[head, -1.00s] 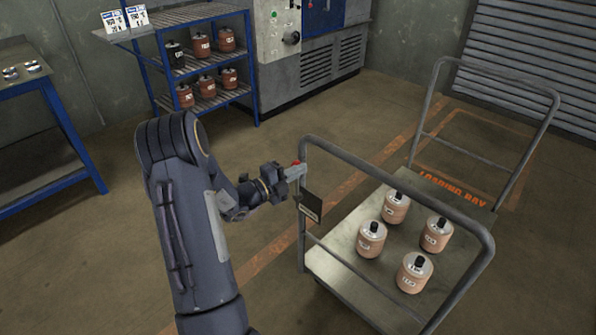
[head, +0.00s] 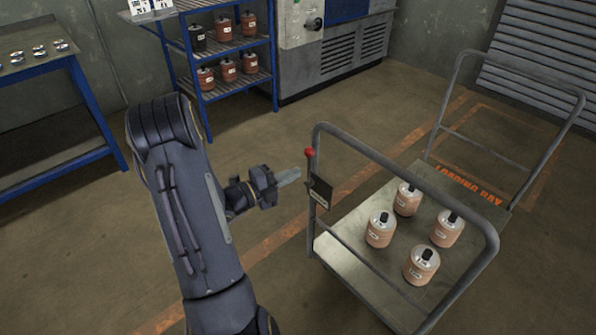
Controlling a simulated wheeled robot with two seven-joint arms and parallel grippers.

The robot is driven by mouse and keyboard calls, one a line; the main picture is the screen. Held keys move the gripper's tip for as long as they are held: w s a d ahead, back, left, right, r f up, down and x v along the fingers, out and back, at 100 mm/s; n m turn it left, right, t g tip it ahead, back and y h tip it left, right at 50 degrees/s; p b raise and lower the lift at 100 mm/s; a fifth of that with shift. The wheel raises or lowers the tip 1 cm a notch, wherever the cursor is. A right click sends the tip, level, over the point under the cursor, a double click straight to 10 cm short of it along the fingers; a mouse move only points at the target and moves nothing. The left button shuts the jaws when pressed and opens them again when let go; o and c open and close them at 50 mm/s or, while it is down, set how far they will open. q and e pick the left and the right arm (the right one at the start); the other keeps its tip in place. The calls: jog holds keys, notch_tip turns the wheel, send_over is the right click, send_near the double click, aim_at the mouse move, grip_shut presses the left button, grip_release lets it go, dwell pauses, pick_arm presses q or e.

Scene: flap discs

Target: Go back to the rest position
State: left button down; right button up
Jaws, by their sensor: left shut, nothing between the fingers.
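My left gripper (head: 288,177) is shut and empty. It stands in front of the cart's near-left upright, just left of the red knob (head: 309,153) and the small dark tag (head: 320,191); a narrow gap shows between the fingertips and the post. My left arm comes up from the bottom of the head view and bends toward the cart. My right gripper is not in the head view.
The cart (head: 340,252) carries several copper-coloured canisters with black tops. A blue shelf (head: 240,46) with more canisters stands at the back, beside a grey machine (head: 340,55). A blue-legged table (head: 38,66) holds small discs at left. Open floor lies between.

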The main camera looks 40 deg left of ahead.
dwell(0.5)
pick_arm(q)
jog(key=s+d+r+m+g+h+p, duration=0.2)
jog(key=s+d+r+m+g+h, duration=0.25)
jog(key=d+m, duration=0.7)
jog(key=s+d+r+m+g+h+p, duration=0.1)
jog(key=d+r+m+g+h+p, duration=0.15)
jog(key=d+r+m+g, duration=0.5)
jog(key=s+d+r+m+y+p, duration=0.1)
jog(key=s+m, duration=0.3)
jog(key=m, duration=0.6)
jog(key=s+d+r+m+y+p, duration=0.1)
jog(key=s+m+y, duration=0.3)
jog(key=m, duration=0.7)
jog(key=s+d+r+m+y+p, duration=0.1)
jog(key=s+d+m+y, duration=0.2)
jog(key=m, duration=0.7)
jog(key=shift+s+m, duration=0.4)
jog(key=shift+s, duration=0.85)
